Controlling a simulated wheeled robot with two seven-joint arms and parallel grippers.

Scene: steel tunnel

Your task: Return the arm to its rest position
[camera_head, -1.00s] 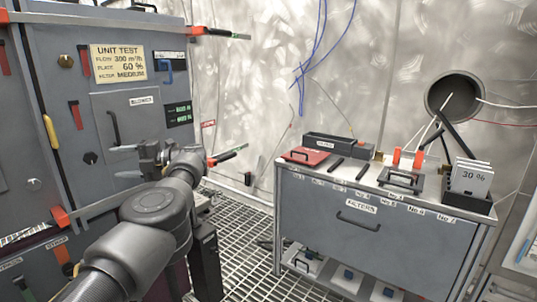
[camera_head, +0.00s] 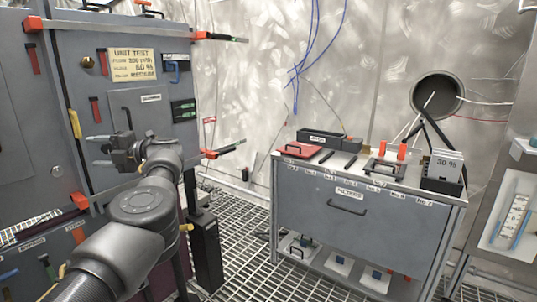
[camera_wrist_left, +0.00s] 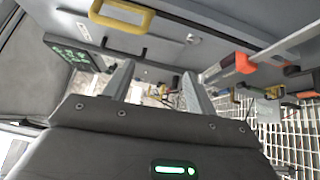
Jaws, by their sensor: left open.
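My left arm reaches in from the bottom left of the head view. Its gripper (camera_head: 112,150) is in front of the grey cabinet (camera_head: 160,121), near the small panel door below the yellow test label (camera_head: 134,65). In the left wrist view the two fingers (camera_wrist_left: 152,88) are spread apart with nothing held between them. Whether the fingers touch the cabinet cannot be told from the head view. My right gripper is not in view.
A grey filter cart (camera_head: 345,209) stands at the right, with a red case (camera_head: 299,150), a black bin and a card holder (camera_head: 441,177) on top. Orange-tipped latch bars (camera_head: 222,150) stick out from the cabinet's right edge.

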